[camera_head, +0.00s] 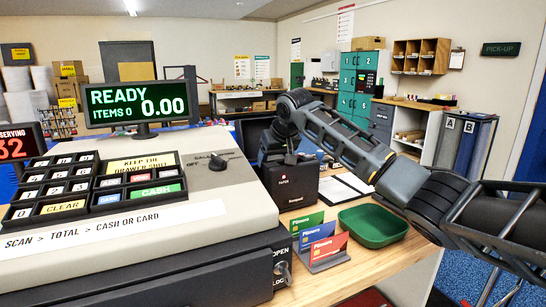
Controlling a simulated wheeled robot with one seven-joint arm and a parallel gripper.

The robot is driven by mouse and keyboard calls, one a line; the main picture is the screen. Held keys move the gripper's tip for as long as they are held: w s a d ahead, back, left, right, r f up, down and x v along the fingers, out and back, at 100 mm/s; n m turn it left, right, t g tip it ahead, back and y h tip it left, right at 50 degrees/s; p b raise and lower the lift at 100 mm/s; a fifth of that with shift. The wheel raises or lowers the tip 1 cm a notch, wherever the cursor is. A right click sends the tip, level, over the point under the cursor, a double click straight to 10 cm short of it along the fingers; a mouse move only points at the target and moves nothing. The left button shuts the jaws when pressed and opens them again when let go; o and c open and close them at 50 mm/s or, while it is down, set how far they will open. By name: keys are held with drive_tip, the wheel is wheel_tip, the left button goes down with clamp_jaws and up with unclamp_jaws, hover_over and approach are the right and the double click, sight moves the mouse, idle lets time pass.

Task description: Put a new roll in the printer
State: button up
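A black box-shaped printer (291,188), marked with a small paper label, stands on the wooden counter just right of the cash register. My arm reaches in from the right, and its far end is above and behind this printer. My gripper (290,156) appears as a dark shape close over the printer's top. Its fingers blend into the dark parts there, so I cannot tell whether they are open or shut, or whether they touch the printer. I cannot make out a paper roll. The inside of the printer is hidden.
The cash register (150,215) fills the left front, with a READY display (138,104) behind it. A card stand (322,252) and a green tray (374,226) are on the counter in front of the printer. A clipboard (340,187) lies behind the tray, beneath my arm.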

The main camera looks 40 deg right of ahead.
drive_tip(key=shift+g, duration=0.3)
drive_tip(key=f, duration=0.2)
drive_tip(key=s+f, duration=0.1)
drive_tip(key=f, duration=0.1)
drive_tip(key=shift+d, duration=0.15)
drive_tip(key=o, duration=1.1)
drive_tip(key=shift+o, duration=0.2)
drive_tip(key=shift+s, duration=0.1)
drive_tip(key=w+r+v, duration=0.1)
drive_tip(key=w+v, duration=0.1)
drive_tip(key=v, duration=0.8)
drive_tip(key=shift+r, duration=0.45)
drive_tip(key=shift+t, duration=0.4)
